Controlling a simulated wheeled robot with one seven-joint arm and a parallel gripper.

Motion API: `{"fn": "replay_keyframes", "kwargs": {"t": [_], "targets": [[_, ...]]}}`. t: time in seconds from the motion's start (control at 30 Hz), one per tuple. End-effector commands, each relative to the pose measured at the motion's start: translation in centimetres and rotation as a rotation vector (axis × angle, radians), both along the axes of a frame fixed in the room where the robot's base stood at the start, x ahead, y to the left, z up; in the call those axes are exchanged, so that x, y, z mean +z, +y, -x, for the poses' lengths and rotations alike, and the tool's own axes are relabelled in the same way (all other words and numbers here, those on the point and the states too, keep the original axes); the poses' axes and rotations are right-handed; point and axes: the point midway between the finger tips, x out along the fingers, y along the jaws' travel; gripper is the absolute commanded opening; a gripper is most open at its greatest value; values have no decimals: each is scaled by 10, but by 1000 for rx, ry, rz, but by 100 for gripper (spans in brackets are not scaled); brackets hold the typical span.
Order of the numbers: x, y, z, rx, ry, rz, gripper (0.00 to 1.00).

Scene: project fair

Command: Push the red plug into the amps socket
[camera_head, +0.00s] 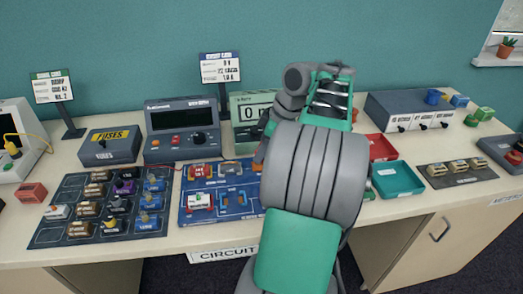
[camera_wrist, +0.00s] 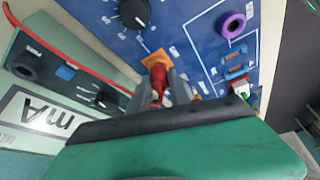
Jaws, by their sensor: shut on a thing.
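In the wrist view my gripper (camera_wrist: 160,92) is shut on the red plug (camera_wrist: 157,78), whose tip points toward an orange piece on the blue circuit board (camera_wrist: 195,55). I cannot tell whether plug and board touch. A red lead (camera_wrist: 62,54) curves in from the upper left toward the gripper. The pale green meter (camera_wrist: 45,55) marked mA lies to the left, with dark round fittings on its face. I cannot tell which one is the amps socket. In the head view the meter (camera_head: 243,99) stands behind the board, partly hidden by my arm. My gripper's tips are hidden there.
The board carries a black knob (camera_wrist: 133,14) and a purple ring (camera_wrist: 232,25). In the head view a grey instrument (camera_head: 183,128) stands left of the meter. A red tray (camera_head: 382,148) and a teal tray (camera_head: 398,180) lie right of my arm.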

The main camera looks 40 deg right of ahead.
Motion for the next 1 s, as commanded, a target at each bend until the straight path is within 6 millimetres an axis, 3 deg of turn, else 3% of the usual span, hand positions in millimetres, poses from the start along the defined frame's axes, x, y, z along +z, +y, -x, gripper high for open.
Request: {"fn": "replay_keyframes", "kwargs": {"t": [0.43,0.47,0.5,0.73,0.93,1.0], "targets": [[-6,0,0,0,0,0,0],[-5,0,0,0,0,0,25],[-5,0,0,0,0,0,28],[-5,0,0,0,0,0,47],[-5,0,0,0,0,0,49],[-5,0,0,0,0,0,54]]}}
